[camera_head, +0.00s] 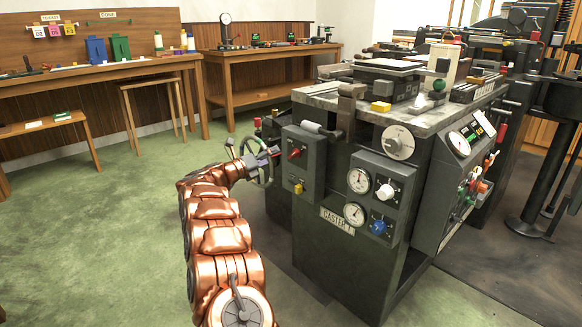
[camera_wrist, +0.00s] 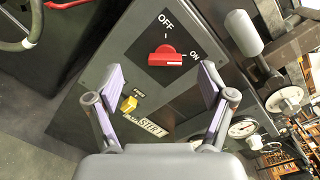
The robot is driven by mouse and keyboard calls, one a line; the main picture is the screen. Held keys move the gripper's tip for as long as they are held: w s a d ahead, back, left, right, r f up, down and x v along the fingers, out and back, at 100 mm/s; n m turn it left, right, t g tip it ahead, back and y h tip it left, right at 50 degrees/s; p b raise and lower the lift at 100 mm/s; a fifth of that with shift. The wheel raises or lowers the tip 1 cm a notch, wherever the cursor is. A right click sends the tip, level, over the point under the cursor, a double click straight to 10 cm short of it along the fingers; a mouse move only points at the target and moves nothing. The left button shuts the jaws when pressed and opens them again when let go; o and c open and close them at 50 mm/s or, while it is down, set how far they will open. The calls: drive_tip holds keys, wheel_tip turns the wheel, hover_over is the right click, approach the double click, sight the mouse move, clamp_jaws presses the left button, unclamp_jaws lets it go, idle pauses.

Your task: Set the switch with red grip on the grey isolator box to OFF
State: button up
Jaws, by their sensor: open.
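The grey isolator box (camera_head: 312,148) is on the left side of the dark machine. Its red-grip switch (camera_head: 294,153) faces my arm. In the wrist view the red grip (camera_wrist: 167,58) lies across the plate, its right end towards the word ON, while OFF stands above it. My gripper (camera_head: 272,155) is just left of the box. In the wrist view my gripper (camera_wrist: 161,80) is open, its pale purple pads apart to the lower left and lower right of the grip. Nothing is between the pads, and I see no contact with the switch.
A yellow knob (camera_wrist: 128,104) sits below the switch, near the left finger. A handwheel (camera_wrist: 20,25) is at the left. A grey-knobbed lever (camera_wrist: 243,33) and a gauge (camera_wrist: 242,128) are at the right. Green floor (camera_head: 120,240) is clear at the left.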

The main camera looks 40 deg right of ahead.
sight(291, 155)
drive_tip(key=shift+m+g, duration=0.6)
drive_tip(key=shift+g, duration=0.1)
drive_tip(key=shift+s+d+f+b, duration=0.25)
drive_tip(key=shift+s+d+f, duration=0.1)
drive_tip(key=shift+d, duration=1.1)
drive_tip(key=shift+s+d+f+b, duration=0.2)
drive_tip(key=shift+s+d+b, duration=0.15)
drive_tip(key=shift+d, duration=1.05)
drive_tip(key=shift+s+d+f+b, duration=0.2)
drive_tip(key=shift+s+d+f, duration=0.15)
drive_tip(key=shift+d, duration=1.1)
drive_tip(key=c, duration=1.2)
drive_tip(key=shift+o, duration=0.2)
drive_tip(key=shift+r, duration=0.1)
